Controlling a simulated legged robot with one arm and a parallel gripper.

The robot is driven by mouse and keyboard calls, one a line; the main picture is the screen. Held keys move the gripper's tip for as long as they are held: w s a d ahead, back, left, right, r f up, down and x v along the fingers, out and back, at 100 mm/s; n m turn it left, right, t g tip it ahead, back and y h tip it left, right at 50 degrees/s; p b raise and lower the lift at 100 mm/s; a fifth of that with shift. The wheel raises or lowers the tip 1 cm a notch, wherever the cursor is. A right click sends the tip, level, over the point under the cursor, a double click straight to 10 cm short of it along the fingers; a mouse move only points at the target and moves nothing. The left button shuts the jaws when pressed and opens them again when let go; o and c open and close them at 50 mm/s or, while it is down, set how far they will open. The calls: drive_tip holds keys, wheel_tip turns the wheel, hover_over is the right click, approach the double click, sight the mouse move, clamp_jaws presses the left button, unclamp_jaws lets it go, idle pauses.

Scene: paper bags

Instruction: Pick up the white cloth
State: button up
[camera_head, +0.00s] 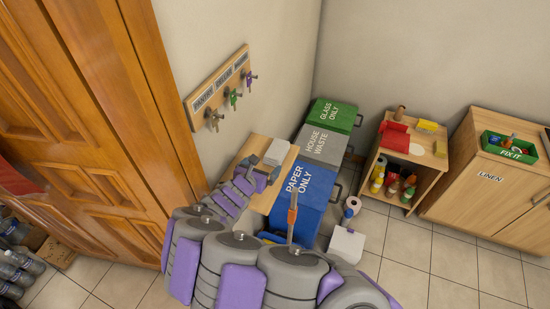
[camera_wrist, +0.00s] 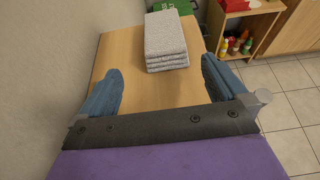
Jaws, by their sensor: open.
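The white cloth (camera_wrist: 166,40) is a folded, light grey-white stack lying on a wooden tabletop (camera_wrist: 126,72). In the head view the cloth (camera_head: 276,152) shows small at the far part of the same tabletop (camera_head: 262,199). My gripper (camera_wrist: 160,84) is open and empty, with one blue finger on each side in the wrist view. The cloth lies ahead of the fingers, beyond their tips and apart from them. In the head view my gripper (camera_head: 250,166) is over the tabletop, just short of the cloth, and partly hidden by my arm.
A wall runs close along the tabletop's left. Blue paper (camera_head: 304,188), grey house waste (camera_head: 321,146) and green glass (camera_head: 334,115) bins stand to its right. A shelf (camera_head: 398,170) with bottles and a linen cabinet (camera_head: 485,178) stand farther right. Tiled floor (camera_head: 455,265) is open in front of them.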

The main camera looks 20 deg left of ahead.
sight(271, 159)
drive_tip(key=shift+w+a+f+b, duration=0.1)
drive_tip(key=shift+w+f+b, duration=0.2)
drive_tip(key=shift+w+f, duration=0.25)
drive_tip(key=shift+w, duration=0.35)
drive_tip(key=shift+w+d+r+b, duration=0.15)
drive_tip(key=shift+w+d+b, duration=0.2)
drive_tip(key=shift+d, duration=0.3)
drive_tip(key=b+x, duration=0.3)
drive_tip(key=x, duration=0.1)
drive_tip(key=shift+w+a+f, duration=0.1)
drive_tip(key=shift+w+f, duration=0.15)
drive_tip(key=shift+w, duration=0.1)
drive_tip(key=shift+a, duration=0.2)
drive_tip(key=shift+w+d+r, duration=0.1)
drive_tip(key=shift+w+d, duration=0.05)
drive_tip(key=shift+d, duration=0.1)
drive_tip(key=shift+c, duration=0.5)
drive_tip(key=shift+d+r, duration=0.1)
drive_tip(key=shift+d, duration=0.1)
drive_tip(key=c, duration=0.3)
drive_tip(key=shift+a, duration=0.2)
drive_tip(key=c, duration=0.6)
drive_tip(key=shift+c, duration=0.2)
